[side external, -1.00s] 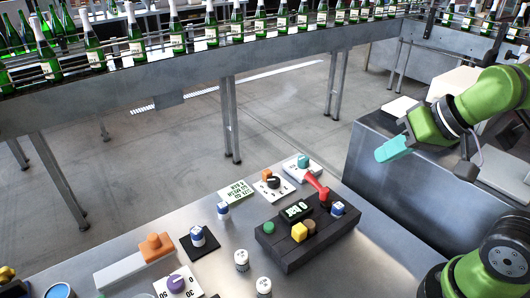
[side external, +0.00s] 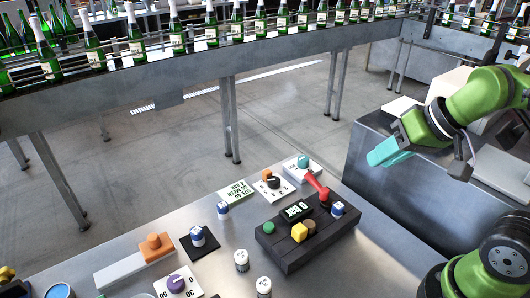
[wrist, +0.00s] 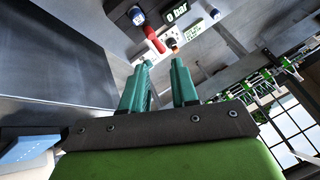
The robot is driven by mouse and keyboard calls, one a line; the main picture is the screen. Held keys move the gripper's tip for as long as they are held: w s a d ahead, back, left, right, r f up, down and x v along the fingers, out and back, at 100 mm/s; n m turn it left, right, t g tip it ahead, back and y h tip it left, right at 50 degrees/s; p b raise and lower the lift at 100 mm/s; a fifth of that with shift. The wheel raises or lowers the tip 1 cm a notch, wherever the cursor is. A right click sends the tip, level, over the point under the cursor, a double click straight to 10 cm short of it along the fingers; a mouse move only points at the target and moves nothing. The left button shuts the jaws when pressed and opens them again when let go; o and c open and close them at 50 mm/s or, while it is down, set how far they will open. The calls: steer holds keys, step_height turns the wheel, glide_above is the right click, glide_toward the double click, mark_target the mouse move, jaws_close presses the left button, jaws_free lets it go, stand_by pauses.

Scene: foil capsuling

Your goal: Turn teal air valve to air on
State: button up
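The teal air valve (side external: 303,161) sits on a small white plate (side external: 296,171) at the back right of the steel table, just behind the red lever. Its printed markings are too small to read. My gripper (side external: 376,158), with teal fingers, is in the air to the right of the valve and well apart from it. In the wrist view my gripper (wrist: 163,66) is open, with an empty gap between its two fingers. I cannot make out the teal valve clearly in that view.
A red lever (side external: 316,185) rises from a dark block (side external: 290,255) with a display (side external: 296,210) and several knobs; the display (wrist: 177,11) reads 0 bar in the wrist view. A black knob (side external: 273,182) on a white plate is left of the valve. A bottle conveyor (side external: 200,75) runs behind.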

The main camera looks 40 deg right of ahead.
steer(key=o, duration=0.6)
steer(key=w+d+g, duration=0.1)
steer(key=w, duration=0.3)
steer(key=w+d+m+g, duration=0.1)
steer(key=w, duration=0.3)
steer(key=w+m+g, duration=0.1)
steer(key=w, duration=0.4)
steer(key=shift+w+d+f+h, duration=0.1)
steer(key=shift+d+f+h, duration=0.2)
steer(key=shift+d+f, duration=0.1)
steer(key=m+g+h, duration=0.1)
steer(key=m+g, duration=0.3)
steer(key=m, duration=0.5)
glide_above(304, 158)
step_height(304, 158, down, 3)
step_height(304, 158, down, 17)
steer(key=shift+r, duration=0.1)
steer(key=shift+c, duration=0.5)
steer(key=c, duration=1)
